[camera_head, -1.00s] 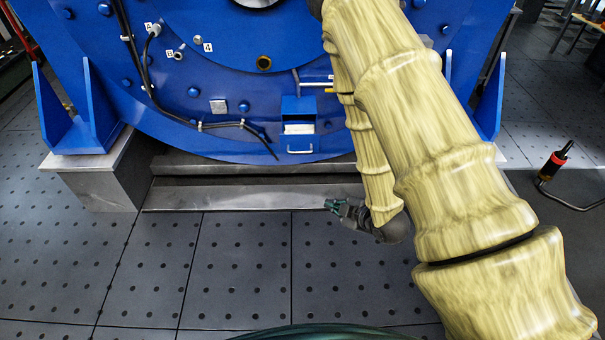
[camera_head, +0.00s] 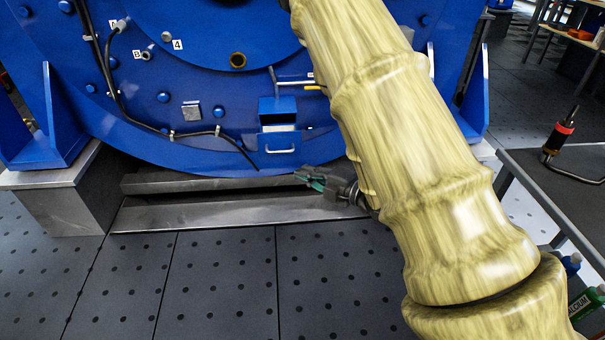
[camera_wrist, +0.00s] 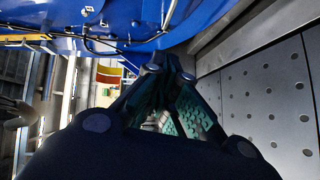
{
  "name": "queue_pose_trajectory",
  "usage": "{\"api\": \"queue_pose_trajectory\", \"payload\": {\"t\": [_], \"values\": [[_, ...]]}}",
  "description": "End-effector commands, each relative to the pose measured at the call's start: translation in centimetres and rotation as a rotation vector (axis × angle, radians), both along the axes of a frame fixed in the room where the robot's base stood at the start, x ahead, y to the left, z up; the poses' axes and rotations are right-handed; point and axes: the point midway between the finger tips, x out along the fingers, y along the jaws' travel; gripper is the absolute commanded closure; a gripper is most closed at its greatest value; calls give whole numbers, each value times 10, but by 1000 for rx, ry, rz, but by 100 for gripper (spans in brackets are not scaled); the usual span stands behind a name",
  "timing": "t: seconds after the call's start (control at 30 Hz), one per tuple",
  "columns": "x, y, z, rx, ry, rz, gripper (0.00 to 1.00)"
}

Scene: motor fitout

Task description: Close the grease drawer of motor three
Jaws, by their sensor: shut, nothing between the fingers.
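The blue motor housing (camera_head: 110,120) fills the back of the head view. A small blue box, the grease drawer (camera_head: 270,145), sits low on its face, with a pale handle on its front. A light-coloured strip shows above the drawer front, under the box's top, so the drawer looks pulled out; how far is hard to judge. My gripper (camera_head: 303,179) is shut and empty, just below and to the right of the drawer, apart from it. In the wrist view my gripper's fingers (camera_wrist: 168,72) converge toward blue housing; the drawer is not clearly seen there.
A steel base rail (camera_head: 220,212) runs under the motor. A black cable (camera_head: 225,138) hangs left of the drawer. A pipe with a yellow end (camera_head: 305,86) is above it. A table (camera_head: 575,215) with a red-and-black tool (camera_head: 560,134) stands at right. The tiled floor in front is clear.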

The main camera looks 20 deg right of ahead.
Motion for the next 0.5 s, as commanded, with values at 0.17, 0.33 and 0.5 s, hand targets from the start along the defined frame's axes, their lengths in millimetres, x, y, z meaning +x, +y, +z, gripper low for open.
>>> {"api": "queue_pose_trajectory", "payload": {"t": [0.17, 0.33, 0.5], "values": [[25, 15, -7, -1, -3, 1, 100], [49, 29, -11, 0, -1, 1, 100], [73, 43, -16, -1, -1, 1, 100]]}}
